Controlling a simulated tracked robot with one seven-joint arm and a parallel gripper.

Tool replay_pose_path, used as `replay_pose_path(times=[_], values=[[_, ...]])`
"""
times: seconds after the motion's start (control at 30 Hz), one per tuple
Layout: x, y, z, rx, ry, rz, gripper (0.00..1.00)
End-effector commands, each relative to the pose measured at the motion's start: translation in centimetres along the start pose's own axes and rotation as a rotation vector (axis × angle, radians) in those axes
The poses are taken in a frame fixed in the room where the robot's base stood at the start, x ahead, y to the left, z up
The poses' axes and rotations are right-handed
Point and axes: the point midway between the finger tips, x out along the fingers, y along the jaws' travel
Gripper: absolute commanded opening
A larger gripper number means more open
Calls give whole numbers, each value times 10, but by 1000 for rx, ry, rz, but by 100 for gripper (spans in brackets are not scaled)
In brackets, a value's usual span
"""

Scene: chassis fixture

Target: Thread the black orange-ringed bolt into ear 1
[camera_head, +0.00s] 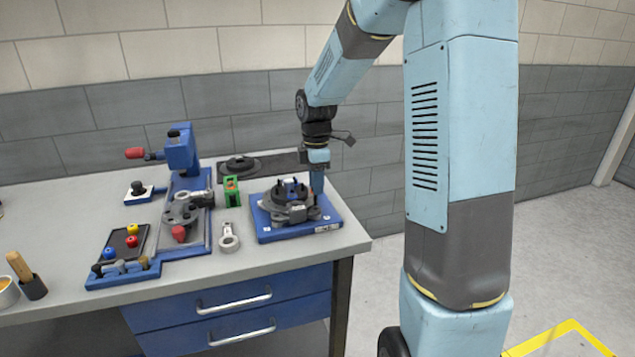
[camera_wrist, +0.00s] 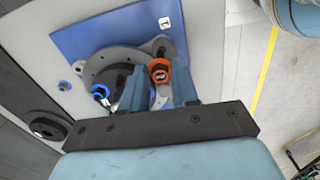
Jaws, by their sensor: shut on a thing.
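My gripper (camera_wrist: 159,80) is shut on the black orange-ringed bolt (camera_wrist: 158,67); its orange ring shows between the two blue fingers in the wrist view. In the head view, my gripper (camera_head: 317,184) points down at the right side of the dark round chassis part (camera_head: 287,212) on its blue base plate (camera_head: 270,235). In the wrist view, a tag reading 1 (camera_wrist: 164,22) lies on the blue plate, near a grey ear (camera_wrist: 161,45) just beyond the bolt. The bolt's lower end is hidden, so I cannot tell whether it touches the ear. A blue-ringed bolt (camera_wrist: 99,92) stands at the left of the part.
Left of the plate are a green block (camera_head: 231,192), a pale ring-ended tool (camera_head: 228,238) and a blue clamp stand (camera_head: 182,160). A dark tray (camera_head: 127,245) holds coloured knobs. A dark flat part (camera_head: 242,165) lies behind. The bench's right edge is close to the plate.

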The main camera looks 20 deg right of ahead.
Motion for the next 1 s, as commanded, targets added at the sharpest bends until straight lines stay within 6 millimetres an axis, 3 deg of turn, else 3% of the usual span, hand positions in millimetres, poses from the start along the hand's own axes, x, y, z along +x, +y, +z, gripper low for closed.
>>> replay_pose_path(times=[0.27, 0.6, 1.0], values=[[0, 0, 0, -17, 0, 0, 0], [0, 1, 0, -280, -1, 0, 0], [0, 1, 1, -334, 0, 0, 0]])
